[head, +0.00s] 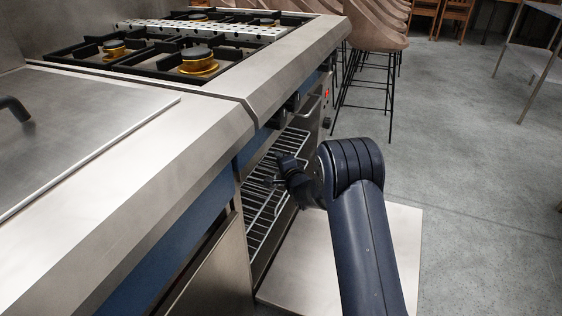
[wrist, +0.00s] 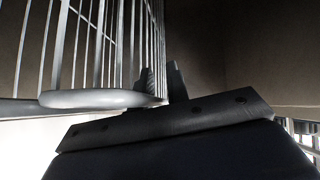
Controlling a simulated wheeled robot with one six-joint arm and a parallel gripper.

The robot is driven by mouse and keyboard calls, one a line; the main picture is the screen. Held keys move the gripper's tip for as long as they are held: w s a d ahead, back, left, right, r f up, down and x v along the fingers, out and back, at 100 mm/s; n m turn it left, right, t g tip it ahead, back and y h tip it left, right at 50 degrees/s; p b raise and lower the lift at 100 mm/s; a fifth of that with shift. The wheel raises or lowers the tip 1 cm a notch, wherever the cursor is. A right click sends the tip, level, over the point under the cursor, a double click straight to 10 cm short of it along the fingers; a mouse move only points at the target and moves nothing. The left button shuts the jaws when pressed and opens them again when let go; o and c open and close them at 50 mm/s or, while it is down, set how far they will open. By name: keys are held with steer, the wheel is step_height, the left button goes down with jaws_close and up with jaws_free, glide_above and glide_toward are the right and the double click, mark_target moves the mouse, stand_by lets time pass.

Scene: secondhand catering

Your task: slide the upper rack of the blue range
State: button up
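The blue range (head: 210,212) stands on the left with its oven open and its door (head: 345,250) folded down flat. Inside are wire racks; the upper rack (head: 291,138) is partly behind my gripper, and more wire bars (head: 262,222) show below it. My gripper (head: 278,172) is at the oven mouth, close to the rack wires. In the wrist view, my two dark fingers (wrist: 161,84) stand a little apart, with the rack's thick pale edge bar (wrist: 90,99) right at the left finger. I cannot tell whether the bar lies between the fingers.
Burners with brass rings (head: 198,62) and black grates top the range. A steel counter with a flat lid (head: 80,120) is at near left. The grey floor (head: 470,190) to the right is open.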

steer(key=p+v, duration=0.3)
steer(key=v, duration=0.7)
steer(key=shift+s, duration=0.35)
steer(key=shift+d, duration=0.15)
steer(key=b+x, duration=0.3)
steer(key=x, duration=0.7)
steer(key=shift+w, duration=0.4)
steer(key=shift+s, duration=0.15)
